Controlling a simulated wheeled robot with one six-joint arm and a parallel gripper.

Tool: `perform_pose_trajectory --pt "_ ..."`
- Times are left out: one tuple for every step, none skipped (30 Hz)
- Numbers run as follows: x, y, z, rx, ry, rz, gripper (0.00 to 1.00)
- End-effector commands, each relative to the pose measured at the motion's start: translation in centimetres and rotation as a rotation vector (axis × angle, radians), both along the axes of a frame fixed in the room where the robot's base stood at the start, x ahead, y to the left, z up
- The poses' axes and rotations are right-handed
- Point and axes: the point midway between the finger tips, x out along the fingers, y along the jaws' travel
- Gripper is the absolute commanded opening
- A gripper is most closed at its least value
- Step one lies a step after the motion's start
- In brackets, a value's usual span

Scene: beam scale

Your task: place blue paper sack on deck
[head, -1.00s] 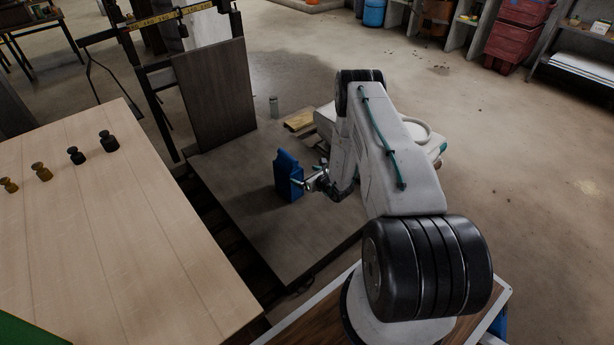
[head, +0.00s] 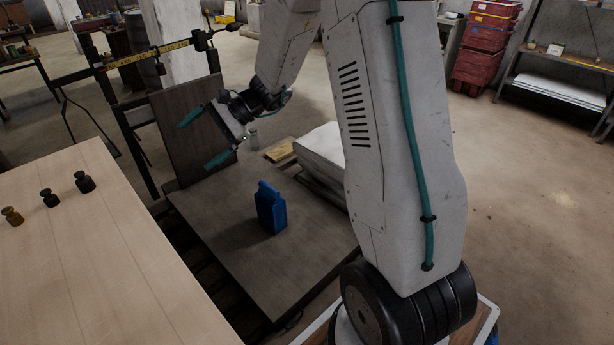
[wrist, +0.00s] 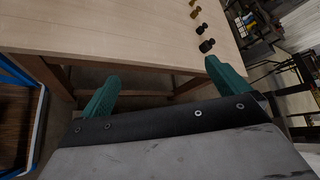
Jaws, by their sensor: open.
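The blue paper sack (head: 271,210) stands upright on the dark deck (head: 228,232) of the beam scale in the head view. My gripper (head: 198,140) is up and behind the sack, clear of it, in front of the scale's upright board. Its green fingers are spread wide with nothing between them. In the wrist view my gripper (wrist: 165,88) also shows open and empty, facing the wooden table. The sack is not in the wrist view.
A pale wooden table (head: 90,250) with several small weights stands left of the deck. The scale's upright board (head: 187,125) and yellow beam (head: 150,54) rise behind. Pale stacked sacks (head: 320,150) lie right of the deck. Floor at the right is open.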

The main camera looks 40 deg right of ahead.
Motion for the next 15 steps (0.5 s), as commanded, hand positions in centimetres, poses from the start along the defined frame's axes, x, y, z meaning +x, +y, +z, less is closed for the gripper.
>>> perform_pose_trajectory --pt "-2.3 1.4 2.1 -0.056 -0.032 0.078 1.00" --pt "-3.6 2.0 3.0 -0.089 -0.045 0.121 1.00" --pt "-5.5 2.8 4.0 -0.135 -0.062 0.180 1.00" --pt "-6.9 3.2 4.7 -0.170 -0.076 0.223 1.00" --pt "-8.3 3.6 5.3 -0.205 -0.088 0.265 1.00" --pt "-10.2 4.1 6.1 -0.255 -0.107 0.321 1.00" --pt "-11.6 4.4 6.7 -0.291 -0.120 0.361 1.00" --pt "-13.0 4.6 7.1 -0.328 -0.133 0.401 1.00" --pt "-14.9 4.8 7.7 -0.379 -0.151 0.454 1.00" --pt "-16.3 4.9 8.1 -0.417 -0.163 0.492 1.00" --pt "-17.7 4.9 8.4 -0.456 -0.176 0.529 1.00" --pt "-19.5 4.9 8.8 -0.509 -0.193 0.578 1.00" --pt "-20.9 4.8 9.0 -0.549 -0.205 0.614 1.00" --pt "-22.2 4.6 9.2 -0.590 -0.218 0.648 1.00" --pt "-23.9 4.3 9.4 -0.646 -0.235 0.693 1.00"
